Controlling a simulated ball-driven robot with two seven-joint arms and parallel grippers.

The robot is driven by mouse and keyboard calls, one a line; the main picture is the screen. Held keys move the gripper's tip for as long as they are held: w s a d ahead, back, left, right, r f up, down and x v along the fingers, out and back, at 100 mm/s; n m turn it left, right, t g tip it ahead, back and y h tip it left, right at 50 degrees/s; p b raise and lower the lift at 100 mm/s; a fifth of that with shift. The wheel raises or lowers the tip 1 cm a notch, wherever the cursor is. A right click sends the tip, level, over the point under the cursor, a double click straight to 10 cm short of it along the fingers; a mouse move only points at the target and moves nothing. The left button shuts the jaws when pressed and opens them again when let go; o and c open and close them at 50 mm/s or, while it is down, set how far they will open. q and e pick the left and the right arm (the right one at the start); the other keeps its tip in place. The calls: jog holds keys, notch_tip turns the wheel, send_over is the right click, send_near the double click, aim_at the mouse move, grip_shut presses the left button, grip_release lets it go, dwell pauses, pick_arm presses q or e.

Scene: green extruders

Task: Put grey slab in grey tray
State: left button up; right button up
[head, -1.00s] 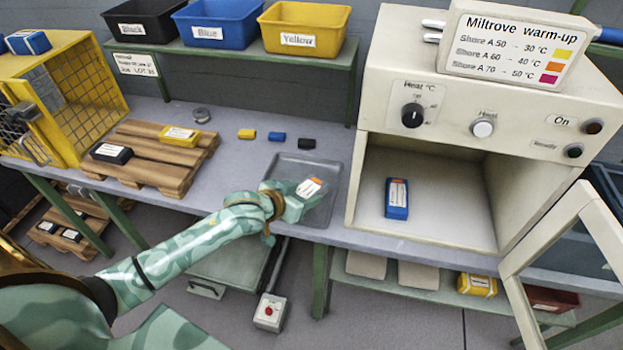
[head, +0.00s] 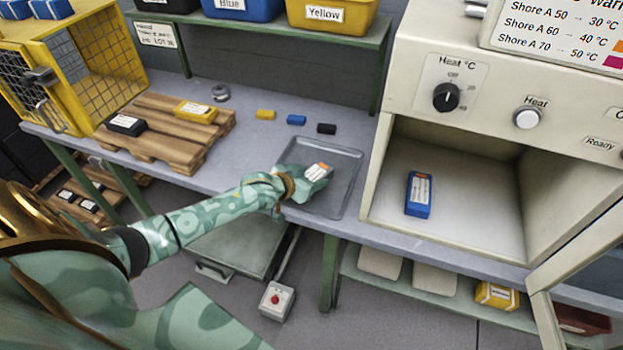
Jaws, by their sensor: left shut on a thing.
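The grey tray (head: 338,200) lies on the bench, left of the open oven. My left gripper (head: 308,180) is over the left part of the tray and is shut on a slab. The slab (head: 319,171) shows a white label with an orange end; the hand hides most of its body, so its colour is hard to tell. I cannot tell whether the slab touches the tray floor. My right gripper is not in view.
A blue slab (head: 418,194) lies inside the oven (head: 440,160), whose door hangs open at right. A wooden pallet (head: 165,140) with black and yellow slabs stands left.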

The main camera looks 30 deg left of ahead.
pick_arm(q)
jog(key=shift+r, duration=0.1)
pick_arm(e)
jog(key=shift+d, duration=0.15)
pick_arm(q)
jog(key=o, duration=1.2)
jog(key=shift+c, duration=0.2)
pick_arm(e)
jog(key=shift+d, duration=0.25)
pick_arm(q)
jog(key=shift+r, duration=0.1)
jog(key=p+v, duration=0.5)
jog(key=v, duration=0.6)
jog(key=shift+s, duration=0.15)
jog(key=shift+s+r, duration=0.1)
jog(key=shift+s, duration=0.25)
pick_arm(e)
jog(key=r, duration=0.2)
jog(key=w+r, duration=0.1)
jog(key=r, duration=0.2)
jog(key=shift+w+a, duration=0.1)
